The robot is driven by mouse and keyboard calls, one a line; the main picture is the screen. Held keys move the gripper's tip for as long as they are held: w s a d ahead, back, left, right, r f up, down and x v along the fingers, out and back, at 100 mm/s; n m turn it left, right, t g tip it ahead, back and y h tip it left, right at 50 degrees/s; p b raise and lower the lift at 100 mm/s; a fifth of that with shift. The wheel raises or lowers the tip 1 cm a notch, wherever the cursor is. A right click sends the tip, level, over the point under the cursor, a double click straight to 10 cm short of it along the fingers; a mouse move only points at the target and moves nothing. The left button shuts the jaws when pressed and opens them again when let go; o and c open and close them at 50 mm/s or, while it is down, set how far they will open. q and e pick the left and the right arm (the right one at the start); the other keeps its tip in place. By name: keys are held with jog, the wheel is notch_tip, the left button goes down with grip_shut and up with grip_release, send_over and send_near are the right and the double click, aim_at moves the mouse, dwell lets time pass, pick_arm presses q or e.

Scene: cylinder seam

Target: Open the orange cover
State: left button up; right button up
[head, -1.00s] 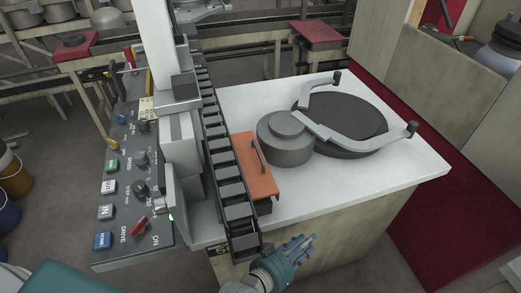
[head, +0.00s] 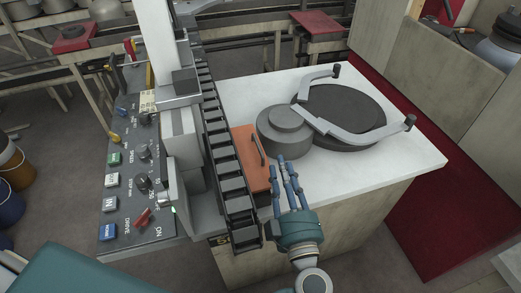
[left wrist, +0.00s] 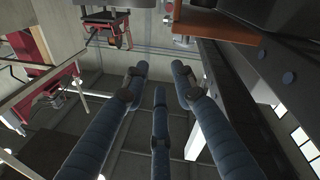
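The orange cover (head: 249,160) is a flat plate with a dark bar handle (head: 257,150) on top. It lies shut beside the black chain track in the head view. My left gripper (head: 284,170) is at the near right edge of the cover, its blue fingers pointing away toward the handle. The fingertips appear just short of the handle; whether they touch the cover cannot be told. In the left wrist view the three fingers (left wrist: 159,75) are spread apart with nothing between them. An orange surface shows at the top of that view. My right gripper is not in view.
A grey stepped cylinder (head: 284,130) stands right of the cover. Behind it is a dark disc (head: 345,115) with a pale two-armed handle. The black chain track (head: 228,165) and a control panel (head: 135,185) are on the left. The white tabletop (head: 400,165) is clear at right.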

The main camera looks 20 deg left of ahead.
aim_at(263, 158)
pick_arm(q)
jog(key=w+a+p, duration=0.1)
jog(key=w+a, duration=0.1)
jog(key=w+a+f+g+y+p, duration=0.1)
jog(key=w+a, duration=0.1)
jog(key=w+a+f+n+g, duration=0.1)
jog(key=w+a, duration=0.1)
jog(key=a, duration=0.1)
jog(key=shift+w+a+f+y+p, duration=0.1)
jog(key=shift+w+f+y+p, duration=0.1)
jog(key=shift+y+p, duration=0.15)
jog(key=shift+w+a+f, duration=0.1)
jog(key=shift+w+a, duration=0.15)
jog(key=shift+w, duration=0.05)
grip_shut()
